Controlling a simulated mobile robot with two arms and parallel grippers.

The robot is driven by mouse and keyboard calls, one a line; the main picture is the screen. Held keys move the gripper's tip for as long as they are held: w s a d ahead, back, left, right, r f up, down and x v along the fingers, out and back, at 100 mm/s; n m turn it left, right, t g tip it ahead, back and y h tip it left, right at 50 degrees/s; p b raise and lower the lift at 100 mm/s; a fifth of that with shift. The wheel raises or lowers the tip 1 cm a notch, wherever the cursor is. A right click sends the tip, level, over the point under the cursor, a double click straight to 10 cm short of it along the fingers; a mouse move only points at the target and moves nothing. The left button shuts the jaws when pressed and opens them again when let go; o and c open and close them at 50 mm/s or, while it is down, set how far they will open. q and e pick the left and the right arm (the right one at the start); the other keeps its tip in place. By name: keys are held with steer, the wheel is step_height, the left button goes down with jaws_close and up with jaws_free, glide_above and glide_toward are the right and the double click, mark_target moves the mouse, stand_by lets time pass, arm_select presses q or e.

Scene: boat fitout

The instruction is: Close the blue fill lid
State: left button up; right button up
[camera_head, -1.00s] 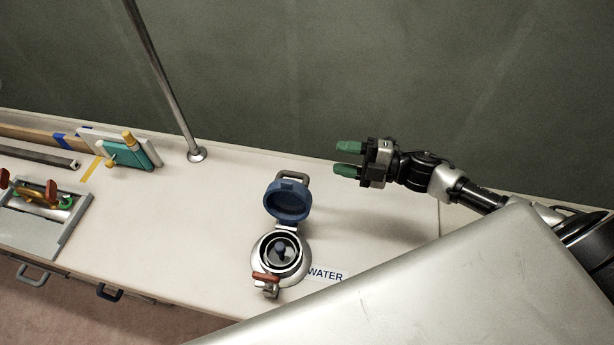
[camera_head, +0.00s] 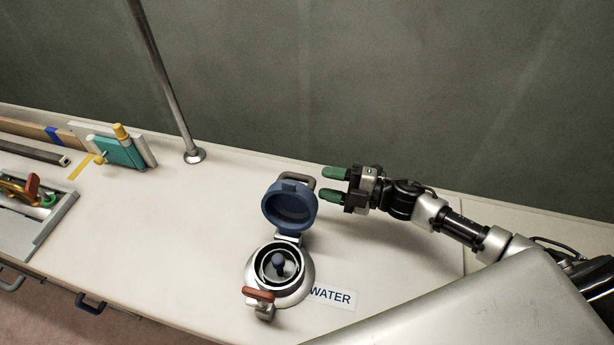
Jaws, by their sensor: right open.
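The blue fill lid (camera_head: 290,206) stands open, tilted up on its hinge behind the round metal filler (camera_head: 279,275). A grey loop handle (camera_head: 297,172) shows at the lid's far side. The filler's mouth is uncovered, with a small blue knob in its middle and a red latch (camera_head: 258,295) at its front. My right gripper (camera_head: 330,184) is open and empty, with green fingertips pointing left. It is just right of the lid and its handle; I cannot tell whether a fingertip touches them. My left gripper is not in view.
A WATER label (camera_head: 332,295) lies right of the filler. A metal pole (camera_head: 168,85) rises from the counter at the back. A teal block (camera_head: 120,152) and a grey tray (camera_head: 42,225) are at the left. The counter between them and the filler is clear.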

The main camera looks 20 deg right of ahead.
mark_target(307, 179)
steer(key=x, duration=0.5)
steer(key=shift+w+a+p, duration=0.15)
steer(key=shift+p, duration=0.2)
jaws_close()
